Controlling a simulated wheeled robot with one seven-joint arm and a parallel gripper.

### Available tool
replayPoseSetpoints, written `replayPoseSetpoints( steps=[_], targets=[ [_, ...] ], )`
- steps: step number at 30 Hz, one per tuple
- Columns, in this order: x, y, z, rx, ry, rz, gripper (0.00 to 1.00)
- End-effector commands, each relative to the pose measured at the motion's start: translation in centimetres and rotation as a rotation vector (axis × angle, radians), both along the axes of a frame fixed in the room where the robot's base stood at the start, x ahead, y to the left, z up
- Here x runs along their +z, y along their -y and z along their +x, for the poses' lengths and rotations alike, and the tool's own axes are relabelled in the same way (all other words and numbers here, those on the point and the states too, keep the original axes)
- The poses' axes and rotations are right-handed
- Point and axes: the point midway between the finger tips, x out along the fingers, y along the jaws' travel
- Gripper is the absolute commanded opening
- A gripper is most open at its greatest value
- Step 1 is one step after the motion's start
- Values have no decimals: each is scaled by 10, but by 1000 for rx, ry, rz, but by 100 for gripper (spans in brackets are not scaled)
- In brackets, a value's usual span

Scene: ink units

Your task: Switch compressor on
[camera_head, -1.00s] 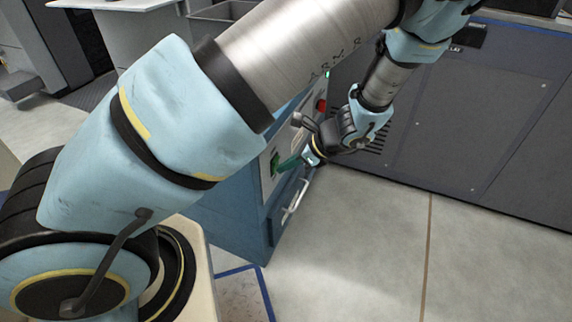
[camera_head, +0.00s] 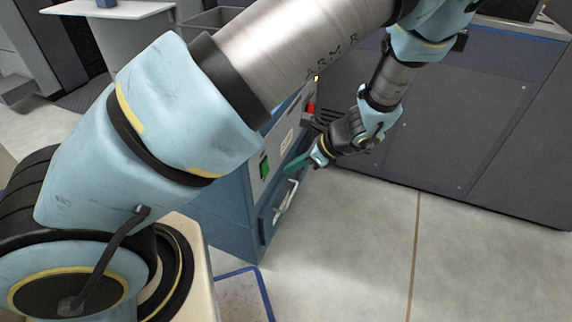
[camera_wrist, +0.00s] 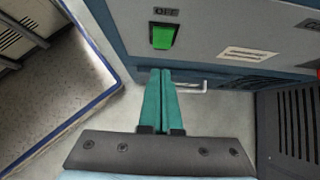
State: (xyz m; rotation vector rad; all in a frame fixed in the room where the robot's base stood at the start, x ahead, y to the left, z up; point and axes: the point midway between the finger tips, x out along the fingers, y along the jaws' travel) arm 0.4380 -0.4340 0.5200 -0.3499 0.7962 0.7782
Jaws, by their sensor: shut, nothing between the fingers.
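The compressor appears to be the blue cabinet (camera_head: 225,212) with a grey front panel, partly hidden behind my arm. Its green rocker switch (camera_head: 264,165) sits in a dark frame on the panel. In the wrist view the switch (camera_wrist: 162,36) is in plain sight, under a small dark label (camera_wrist: 165,11). My gripper (camera_head: 290,168) is shut and empty, its teal fingers pointing at the panel. The tips are apart from the switch, to its right in the head view. In the wrist view the closed fingers (camera_wrist: 161,72) lie just below the switch.
A pale handle (camera_head: 287,198) sits low on the cabinet front, near the fingers. A red part (camera_head: 311,108) and a small lit lamp (camera_head: 317,77) are higher on the panel. A dark grey cabinet (camera_head: 460,120) stands at the right. The floor (camera_head: 350,250) in front is clear.

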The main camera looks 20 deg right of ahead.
Motion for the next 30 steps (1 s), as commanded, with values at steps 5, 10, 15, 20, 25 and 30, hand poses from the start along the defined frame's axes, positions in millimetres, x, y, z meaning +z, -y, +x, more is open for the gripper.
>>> replayPoseSetpoints(
  steps=[5, 10, 15, 20, 25, 30],
  targets=[
    [30, 17, -15, -1, 0, -4, 0],
    [52, 30, -26, -1, 0, -2, 0],
    [62, 35, -33, 0, -1, -1, 0],
    [64, 36, -34, 1, -1, 1, 0],
    [64, 36, -34, 1, -1, 1, 0],
    [63, 34, -33, 3, -4, 5, 0]
  ],
)
